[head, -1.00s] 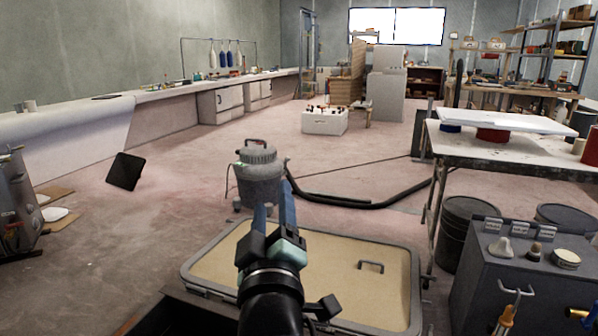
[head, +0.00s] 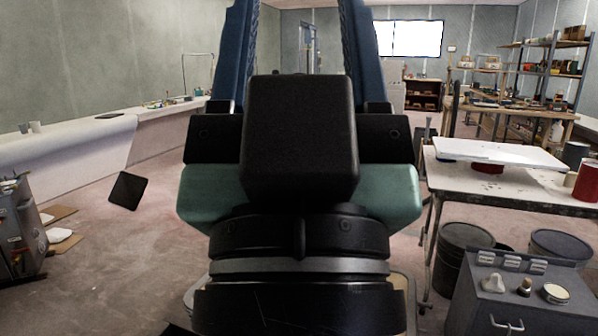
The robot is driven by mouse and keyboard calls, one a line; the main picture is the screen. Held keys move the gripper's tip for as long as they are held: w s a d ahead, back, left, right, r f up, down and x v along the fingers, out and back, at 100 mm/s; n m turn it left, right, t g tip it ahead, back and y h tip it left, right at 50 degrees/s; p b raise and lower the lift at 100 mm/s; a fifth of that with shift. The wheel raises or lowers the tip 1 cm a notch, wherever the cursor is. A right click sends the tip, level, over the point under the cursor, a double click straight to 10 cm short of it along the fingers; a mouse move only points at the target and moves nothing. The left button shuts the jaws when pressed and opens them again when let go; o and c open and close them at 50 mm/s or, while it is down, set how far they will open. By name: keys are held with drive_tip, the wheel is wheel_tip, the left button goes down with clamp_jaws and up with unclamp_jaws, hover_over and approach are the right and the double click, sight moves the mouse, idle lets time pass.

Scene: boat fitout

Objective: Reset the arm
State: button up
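My gripper (head: 298,18) is raised close in front of the head camera and fills the middle of the head view. Its two blue fingers point up and stand wide apart, with nothing visible between them. The fingertips run up to the top edge of the picture. The black and teal gripper body and the dark wrist below it hide much of the floor and room behind.
A work table (head: 443,172) with a white board (head: 500,153) stands at right. A grey cabinet (head: 490,312) with small items is at front right, beside dark bins (head: 462,252). A long white counter (head: 70,160) lines the left wall. A dark panel (head: 127,190) stands on open floor.

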wheel_tip(320, 180, up, 26)
drive_tip(key=p, duration=2.4)
